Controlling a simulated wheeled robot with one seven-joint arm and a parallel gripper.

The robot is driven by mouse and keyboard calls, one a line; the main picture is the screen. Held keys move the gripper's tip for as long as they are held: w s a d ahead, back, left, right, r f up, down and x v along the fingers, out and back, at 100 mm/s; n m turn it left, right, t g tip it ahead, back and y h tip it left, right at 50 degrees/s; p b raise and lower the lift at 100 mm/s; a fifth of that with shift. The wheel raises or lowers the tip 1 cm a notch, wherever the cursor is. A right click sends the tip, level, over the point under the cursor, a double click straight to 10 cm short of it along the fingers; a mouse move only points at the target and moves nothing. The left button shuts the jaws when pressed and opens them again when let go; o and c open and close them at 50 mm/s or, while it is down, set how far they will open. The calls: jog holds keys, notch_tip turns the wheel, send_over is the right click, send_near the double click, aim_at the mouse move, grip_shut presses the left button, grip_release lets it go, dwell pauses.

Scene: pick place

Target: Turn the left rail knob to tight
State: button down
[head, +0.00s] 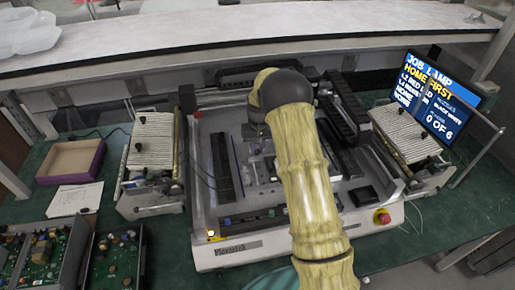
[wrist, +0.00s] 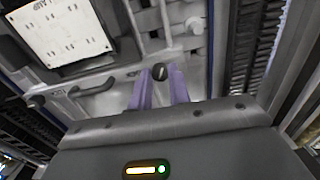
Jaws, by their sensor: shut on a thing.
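In the wrist view, the two purple fingers of my gripper (wrist: 160,88) stand close on either side of a small dark round knob (wrist: 159,71) and are shut on it. A light mark or slot shows on the knob's top. The knob sits on the grey metal bed of the machine. In the head view, my arm covers the middle of the white machine (head: 225,254) and hides my gripper and this knob. I cannot tell from the pictures whether it is the left rail knob, or whether it is tight.
A white perforated board (wrist: 62,38) and another round knob (wrist: 37,101) show in the wrist view. Ribbed feeder stacks (head: 152,140) flank the machine. A screen (head: 438,98) stands at right, and a red stop button (head: 382,217) is at the front right corner.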

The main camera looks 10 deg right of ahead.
aim_at(259, 151)
dwell(0.3)
jog(key=c, duration=1.3)
grip_release()
notch_tip(259, 151, up, 17)
jog(key=b, duration=0.2)
jog(key=shift+d+r+b, duration=0.2)
jog(key=shift+d+b, duration=0.1)
jog(key=shift+b, duration=0.1)
jog(key=shift+s, duration=0.1)
jog(key=s+f+t, duration=0.1)
jog(key=s+f, duration=0.2)
jog(key=s, duration=1.2)
jog(key=s+f+t, duration=0.1)
jog(key=s+f, duration=0.3)
jog(key=s, duration=1)
jog(key=shift+s+a+t, duration=0.3)
jog(key=shift+s+a, duration=0.05)
